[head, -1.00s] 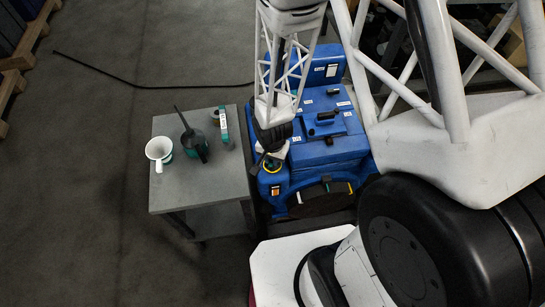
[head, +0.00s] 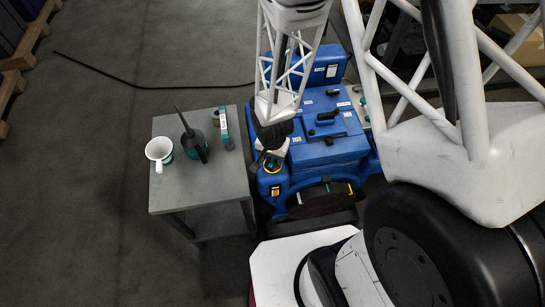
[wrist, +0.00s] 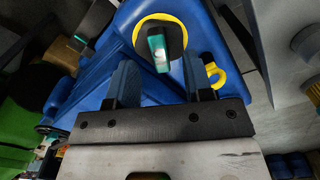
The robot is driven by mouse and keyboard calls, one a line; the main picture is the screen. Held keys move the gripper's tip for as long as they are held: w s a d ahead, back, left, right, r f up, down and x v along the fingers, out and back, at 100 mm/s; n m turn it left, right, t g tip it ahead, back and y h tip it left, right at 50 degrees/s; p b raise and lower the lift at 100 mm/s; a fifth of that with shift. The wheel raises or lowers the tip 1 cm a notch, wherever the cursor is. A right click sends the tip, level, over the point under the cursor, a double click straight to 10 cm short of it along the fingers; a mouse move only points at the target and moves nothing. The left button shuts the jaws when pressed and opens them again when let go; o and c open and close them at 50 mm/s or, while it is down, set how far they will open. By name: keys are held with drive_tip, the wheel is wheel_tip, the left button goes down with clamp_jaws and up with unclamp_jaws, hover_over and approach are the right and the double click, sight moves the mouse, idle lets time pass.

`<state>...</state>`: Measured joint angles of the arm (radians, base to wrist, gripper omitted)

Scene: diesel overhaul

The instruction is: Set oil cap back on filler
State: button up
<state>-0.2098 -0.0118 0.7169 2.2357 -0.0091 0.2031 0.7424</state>
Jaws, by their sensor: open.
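The filler (wrist: 142,24) shows in the wrist view as a yellow ring on the blue engine housing, at top centre. A dark round piece with a teal grip marked in white, which looks like the oil cap (wrist: 158,52), lies over the ring's middle. I cannot tell whether it is seated. My gripper (wrist: 157,68) is open, with one finger on each side of the teal grip and gaps between. In the head view the filler (head: 271,168) is on the engine's front left, just below my gripper (head: 266,157); the cap is too small to make out there.
A yellow loop (wrist: 220,76) stands right of the filler in the wrist view. Left of the blue engine (head: 325,150), a grey table (head: 200,192) holds a white jug (head: 158,149), a dark funnel-like can (head: 190,143) and a teal-and-white bottle (head: 225,128). The table's front is clear.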

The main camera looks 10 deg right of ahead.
drive_tip(key=shift+r, duration=3.1)
